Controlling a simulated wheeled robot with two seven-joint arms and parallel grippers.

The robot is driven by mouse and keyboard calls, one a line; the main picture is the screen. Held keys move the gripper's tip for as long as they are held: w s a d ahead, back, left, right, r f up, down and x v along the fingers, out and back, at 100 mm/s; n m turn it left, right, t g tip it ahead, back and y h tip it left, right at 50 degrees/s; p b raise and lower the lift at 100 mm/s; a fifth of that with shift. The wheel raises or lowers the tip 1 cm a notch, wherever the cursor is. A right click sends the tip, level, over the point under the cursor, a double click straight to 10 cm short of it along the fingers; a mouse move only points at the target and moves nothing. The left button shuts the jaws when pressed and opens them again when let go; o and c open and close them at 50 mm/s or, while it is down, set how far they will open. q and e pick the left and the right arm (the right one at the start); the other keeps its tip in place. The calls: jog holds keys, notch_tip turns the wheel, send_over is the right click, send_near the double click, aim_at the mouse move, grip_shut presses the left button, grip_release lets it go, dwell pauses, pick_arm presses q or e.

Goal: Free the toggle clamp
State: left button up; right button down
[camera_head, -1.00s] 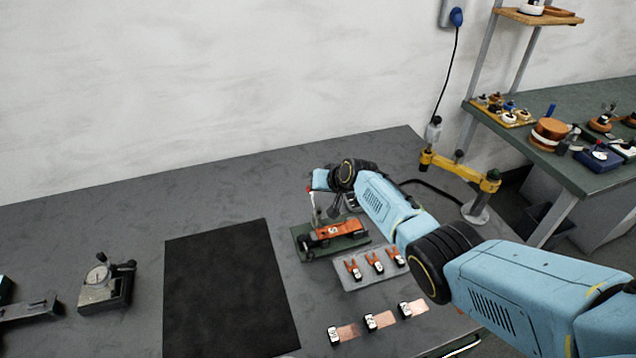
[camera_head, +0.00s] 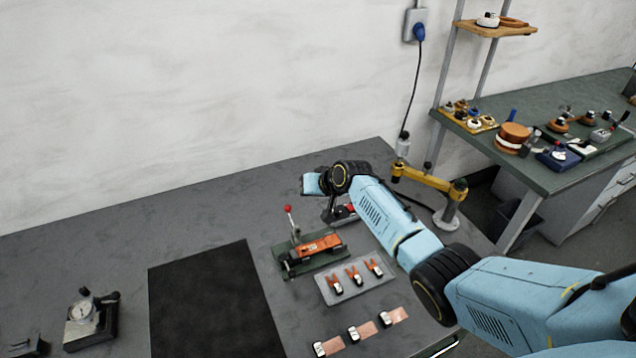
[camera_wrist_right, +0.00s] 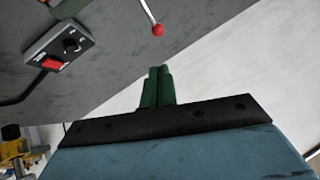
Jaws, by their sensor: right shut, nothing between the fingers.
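The toggle clamp (camera_head: 295,232) stands on a green fixture (camera_head: 290,268) in the head view. Its lever rises nearly upright to a red ball knob (camera_head: 287,208). An orange block (camera_head: 320,245) with a white label lies along the fixture. In the right wrist view the red knob (camera_wrist_right: 157,30) on its rod is ahead of my right gripper (camera_wrist_right: 159,70), with a gap between. The right gripper's green fingers are together and empty. In the head view its wrist hangs just right of and behind the knob; its fingertips are hidden there. My left gripper is not in view.
A control box (camera_wrist_right: 62,48) with a red switch sits near the right gripper. A tray (camera_head: 378,290) of orange-ended parts and several copper foil pieces (camera_head: 362,331) lie in front of the fixture. A black mat (camera_head: 205,300) and dial gauge (camera_head: 92,318) are to the left.

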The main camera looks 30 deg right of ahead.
jog(key=shift+v, duration=2.55)
